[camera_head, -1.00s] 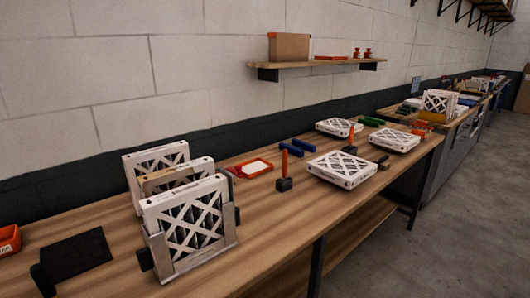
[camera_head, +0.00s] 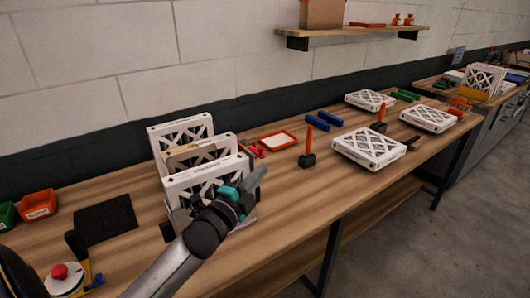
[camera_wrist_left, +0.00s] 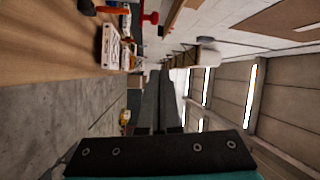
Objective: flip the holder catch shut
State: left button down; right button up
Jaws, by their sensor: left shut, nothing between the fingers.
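In the head view a white-framed filter with a lattice face (camera_head: 190,187) stands upright in a grey holder (camera_head: 178,214) at the front of a row. Two more filters stand behind it, one with a tan top edge (camera_head: 200,151) and one white (camera_head: 181,131). A black block (camera_head: 167,231) is at the holder's left side; I cannot tell whether it is the catch. My left gripper (camera_head: 260,174) is shut and empty in front of the filter's right part, hiding much of the holder. Its fingers lie together in the wrist view (camera_wrist_left: 162,75). My right gripper is not in view.
A black mat (camera_head: 105,219) and an orange bin (camera_head: 39,204) lie left on the bench. To the right are an orange-handled tool (camera_head: 308,152), blue blocks (camera_head: 324,120) and flat filters (camera_head: 369,148). Bare wood (camera_head: 290,195) lies right of the holder.

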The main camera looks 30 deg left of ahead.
pick_arm(q)
jog(key=w, duration=1)
jog(key=a, duration=0.1)
jog(key=s+a+p, duration=0.1)
jog(key=a, duration=0.2)
jog(key=shift+s+a+f, duration=0.1)
jog(key=shift+s+f, duration=0.05)
jog(key=shift+s, duration=0.1)
jog(key=shift+s+a+m+h, duration=0.15)
jog(key=shift+s+m+h, duration=0.2)
jog(key=shift+h, duration=0.3)
jog(key=shift+s+a+m+h, duration=0.15)
jog(key=shift+m+h, duration=0.3)
jog(key=shift+h, duration=0.2)
